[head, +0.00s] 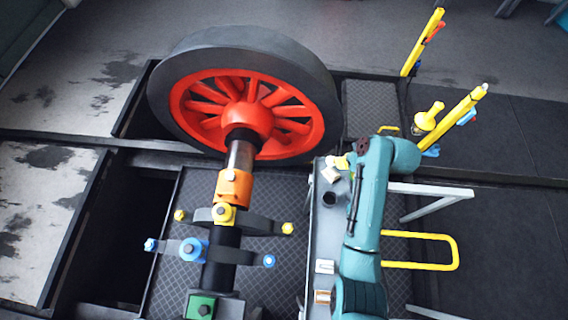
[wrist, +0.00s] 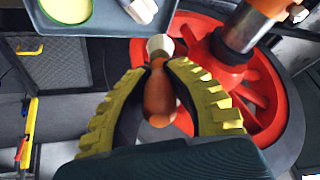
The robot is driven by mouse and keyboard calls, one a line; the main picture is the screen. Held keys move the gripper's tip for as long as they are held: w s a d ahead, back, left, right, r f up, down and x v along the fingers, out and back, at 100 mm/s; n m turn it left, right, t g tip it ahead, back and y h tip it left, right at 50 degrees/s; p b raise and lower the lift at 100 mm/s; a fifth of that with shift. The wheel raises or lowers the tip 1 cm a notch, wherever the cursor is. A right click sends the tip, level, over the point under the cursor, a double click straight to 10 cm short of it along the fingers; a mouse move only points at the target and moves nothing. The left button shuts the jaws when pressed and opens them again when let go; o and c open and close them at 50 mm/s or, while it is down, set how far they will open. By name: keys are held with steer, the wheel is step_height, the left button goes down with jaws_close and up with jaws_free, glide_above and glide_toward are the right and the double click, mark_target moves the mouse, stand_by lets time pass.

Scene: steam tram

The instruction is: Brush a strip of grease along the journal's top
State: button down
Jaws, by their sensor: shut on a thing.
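The journal (head: 241,155) is the bare steel stretch of axle between the red wheel hub and an orange collar. It also shows at the upper right of the wrist view (wrist: 240,30). My gripper (wrist: 160,68) is shut on a brush (wrist: 159,97) with an orange-brown handle; its pale end points away from me between the fingertips. In the head view my gripper (head: 341,162) is right of the journal, by the grey bench's far end, apart from the journal. The brush cannot be made out there. A round tub with pale yellow contents (wrist: 66,8) sits on the bench.
The large red spoked wheel (head: 290,126) stands beyond the journal. The orange collar (head: 234,188) and clamps with yellow and blue knobs lie nearer. The grey bench (head: 322,245) carries a small pale block (wrist: 143,10). Yellow posts (head: 455,112) stand at right.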

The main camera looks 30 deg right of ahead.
steer(key=s+d+m+t+h, duration=0.1)
steer(key=s+d+m, duration=0.1)
steer(key=s+d, duration=0.65)
steer(key=shift+m, duration=0.3)
step_height(320, 180, down, 6)
steer(key=b, duration=0.6)
steer(key=shift+r, duration=0.1)
steer(key=shift+a+f+b, duration=0.1)
steer(key=shift+f+b, duration=0.3)
steer(key=shift+f, duration=0.4)
stand_by(0.5)
steer(key=shift+r, duration=0.1)
step_height(320, 180, up, 7)
steer(key=p, duration=0.7)
steer(key=shift+p, duration=0.35)
